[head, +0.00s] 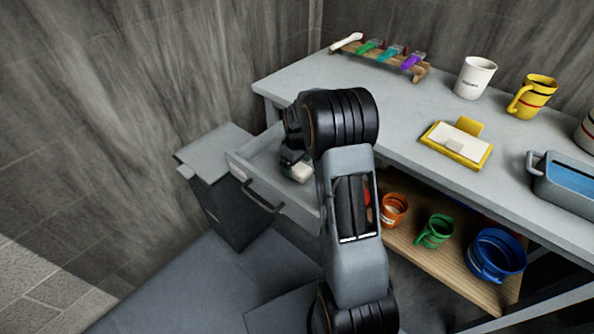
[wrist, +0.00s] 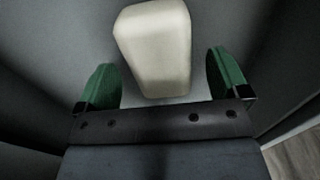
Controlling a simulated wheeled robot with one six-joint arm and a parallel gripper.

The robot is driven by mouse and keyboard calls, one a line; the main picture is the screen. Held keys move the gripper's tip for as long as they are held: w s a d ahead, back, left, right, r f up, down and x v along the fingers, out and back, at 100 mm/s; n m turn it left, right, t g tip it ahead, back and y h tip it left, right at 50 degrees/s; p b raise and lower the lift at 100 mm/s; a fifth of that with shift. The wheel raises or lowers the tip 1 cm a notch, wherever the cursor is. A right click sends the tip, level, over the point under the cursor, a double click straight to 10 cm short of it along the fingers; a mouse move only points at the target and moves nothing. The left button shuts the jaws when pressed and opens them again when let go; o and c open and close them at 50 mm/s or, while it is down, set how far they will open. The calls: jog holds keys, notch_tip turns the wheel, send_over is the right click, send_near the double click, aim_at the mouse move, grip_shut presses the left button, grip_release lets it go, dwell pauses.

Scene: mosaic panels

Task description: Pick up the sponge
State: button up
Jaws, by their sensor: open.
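The sponge is a pale, cream-coloured block (wrist: 155,45) in the wrist view, lying inside the open grey drawer. It also shows as a small white block (head: 301,172) in the head view, partly hidden by my arm. My gripper (wrist: 163,78) has its two green fingers spread apart. The sponge lies between and just ahead of the fingers, with a gap on both sides. In the head view my gripper reaches down into the open drawer (head: 248,155), and its fingers are mostly hidden there.
The drawer walls stand close around my gripper. The grey table (head: 330,80) above holds a rack of coloured items (head: 385,55), a white mug (head: 474,77), a yellow mug (head: 533,97), a yellow tray (head: 482,160) and a blue-grey bin (head: 545,185). A wooden shelf (head: 440,262) below holds several cups.

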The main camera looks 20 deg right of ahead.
jog(key=shift+f, duration=1.05)
jog(key=shift+c, duration=0.3)
jog(key=c, duration=0.9)
